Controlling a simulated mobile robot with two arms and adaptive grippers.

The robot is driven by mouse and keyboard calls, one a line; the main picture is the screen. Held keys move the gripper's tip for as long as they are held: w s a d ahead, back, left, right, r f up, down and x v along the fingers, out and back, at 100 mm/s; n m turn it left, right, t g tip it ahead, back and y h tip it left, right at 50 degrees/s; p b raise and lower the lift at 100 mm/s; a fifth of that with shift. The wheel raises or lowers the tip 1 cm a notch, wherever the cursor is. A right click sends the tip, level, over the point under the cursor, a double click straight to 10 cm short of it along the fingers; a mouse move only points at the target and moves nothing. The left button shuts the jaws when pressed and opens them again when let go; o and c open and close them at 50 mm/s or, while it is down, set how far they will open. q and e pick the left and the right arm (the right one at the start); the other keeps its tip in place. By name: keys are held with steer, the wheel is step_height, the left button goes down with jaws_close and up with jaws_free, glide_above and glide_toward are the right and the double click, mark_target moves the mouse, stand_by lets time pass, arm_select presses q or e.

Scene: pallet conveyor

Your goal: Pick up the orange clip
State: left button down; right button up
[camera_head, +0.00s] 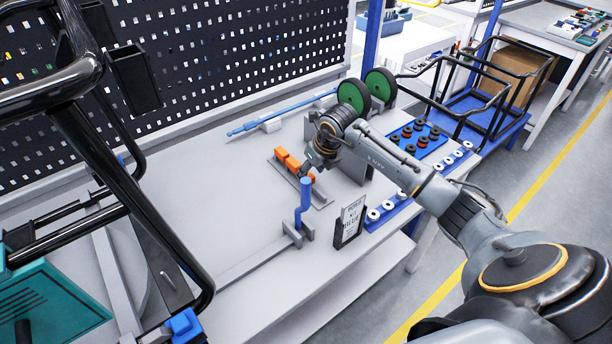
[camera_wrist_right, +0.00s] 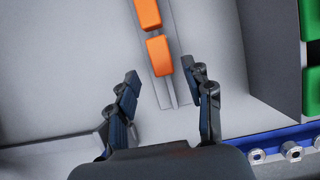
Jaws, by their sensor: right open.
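Orange clips (camera_head: 281,154) sit in a row on a narrow grey rail (camera_head: 319,200) on the table. In the right wrist view two orange clips show, a nearer one (camera_wrist_right: 159,56) and a farther one (camera_wrist_right: 147,13) at the top edge, both on the grey rail (camera_wrist_right: 167,92). My right gripper (camera_wrist_right: 164,82) is open and empty, its fingers spread on either side of the rail, short of the nearer clip. In the head view my right gripper (camera_head: 311,165) is above the near end of the row and partly hides it. My left gripper is not in view.
A blue upright post (camera_head: 304,202) and a small black-framed sign (camera_head: 350,220) stand near the front. Green-centred wheels (camera_head: 354,95) stand behind my arm. A blue tray (camera_head: 418,141) with black and red parts is to the right. The table's left middle is clear.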

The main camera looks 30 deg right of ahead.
mark_target(310, 177)
steer(key=p+x, duration=0.1)
steer(key=x, duration=0.4)
steer(key=shift+s+d+f, duration=0.1)
steer(key=shift+s+d, duration=0.05)
steer(key=shift+d, duration=0.05)
steer(key=shift+c, duration=0.4)
steer(key=c, duration=1)
